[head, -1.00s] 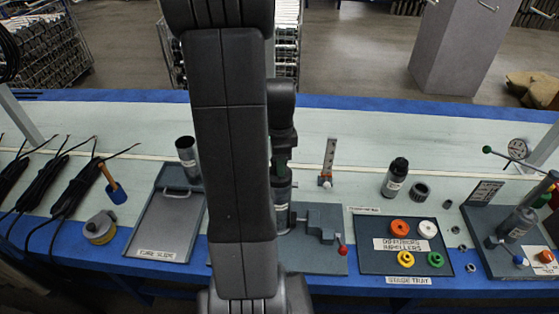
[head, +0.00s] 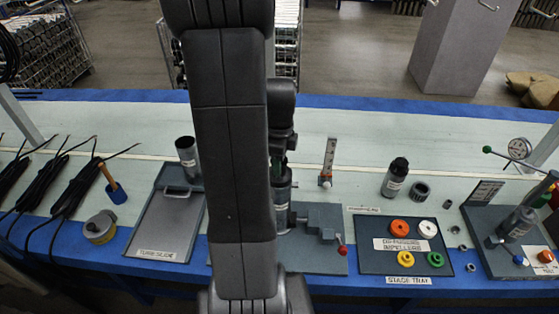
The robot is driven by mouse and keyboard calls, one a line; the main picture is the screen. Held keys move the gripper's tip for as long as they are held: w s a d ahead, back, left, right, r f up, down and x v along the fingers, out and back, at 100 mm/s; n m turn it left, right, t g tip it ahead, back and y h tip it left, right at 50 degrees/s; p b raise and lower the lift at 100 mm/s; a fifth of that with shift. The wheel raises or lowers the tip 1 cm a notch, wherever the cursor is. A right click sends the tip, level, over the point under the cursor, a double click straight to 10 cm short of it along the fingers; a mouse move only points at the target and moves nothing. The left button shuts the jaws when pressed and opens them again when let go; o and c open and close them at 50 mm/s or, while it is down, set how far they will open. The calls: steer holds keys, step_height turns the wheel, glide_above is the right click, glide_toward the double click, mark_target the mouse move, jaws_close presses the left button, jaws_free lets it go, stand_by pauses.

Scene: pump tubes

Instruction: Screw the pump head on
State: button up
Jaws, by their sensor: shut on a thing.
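My gripper (head: 284,160) points down at the middle of the bench, largely hidden behind my own arm. It is shut on the dark pump head (head: 284,174), of which only a narrow strip shows. Directly below is the upright grey pump tube (head: 283,194) at the vise (head: 318,220), also partly hidden. The head sits at or just over the tube's top; I cannot tell whether the threads are engaged.
A stage tray (head: 375,262) with coloured rings lies right of the vise, and a tube slide tray (head: 165,235) lies left. A black-capped cylinder (head: 395,180), a dark ring (head: 420,191) and a gauge stand (head: 485,250) are farther right. The back bench strip is clear.

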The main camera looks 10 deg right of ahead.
steer(key=shift+m, duration=1.8)
steer(key=o, duration=0.8)
steer(key=shift+o, duration=0.2)
